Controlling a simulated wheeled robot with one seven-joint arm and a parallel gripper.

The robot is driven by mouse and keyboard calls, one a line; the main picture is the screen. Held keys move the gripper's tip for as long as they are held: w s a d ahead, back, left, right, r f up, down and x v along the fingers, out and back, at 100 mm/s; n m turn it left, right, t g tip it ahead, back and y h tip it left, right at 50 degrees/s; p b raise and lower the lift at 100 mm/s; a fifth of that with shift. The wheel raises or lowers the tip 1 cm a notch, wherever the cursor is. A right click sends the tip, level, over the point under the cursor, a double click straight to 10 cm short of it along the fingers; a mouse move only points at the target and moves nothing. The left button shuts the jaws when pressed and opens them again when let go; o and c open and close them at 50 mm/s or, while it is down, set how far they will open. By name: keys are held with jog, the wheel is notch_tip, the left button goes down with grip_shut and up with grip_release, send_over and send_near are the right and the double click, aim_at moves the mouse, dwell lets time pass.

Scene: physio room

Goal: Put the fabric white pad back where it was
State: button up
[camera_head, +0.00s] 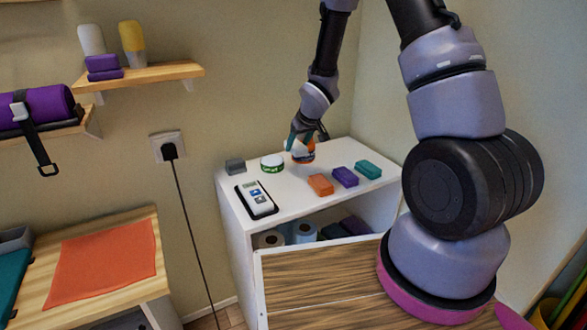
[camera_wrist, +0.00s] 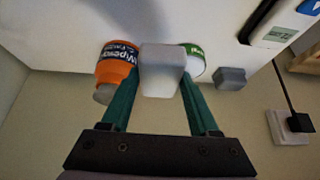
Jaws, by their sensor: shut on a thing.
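The white pad (camera_wrist: 162,72) is a small pale block. In the wrist view it sits between the teal fingers of my gripper (camera_wrist: 160,88), which is shut on it. In the head view my gripper (camera_head: 302,138) is over the back of the white cabinet top (camera_head: 290,195), and the pad is hard to make out there. In the wrist view the pad overlaps an orange wipes bottle (camera_wrist: 117,62) and a white-and-green tub (camera_wrist: 194,62). I cannot tell whether the pad touches the surface or these containers.
The orange bottle (camera_head: 304,154) and green-banded tub (camera_head: 272,163) stand close by the gripper. A grey block (camera_head: 235,166) is at the left. A handheld device (camera_head: 256,198) and orange (camera_head: 320,184), purple (camera_head: 345,177) and teal (camera_head: 368,169) blocks lie further forward.

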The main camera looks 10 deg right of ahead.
aim_at(297, 155)
notch_tip(297, 155, down, 4)
jog(key=shift+a+f, duration=0.1)
jog(key=shift+f, duration=2.3)
jog(key=shift+f, duration=0.15)
jog(key=o, duration=1.2)
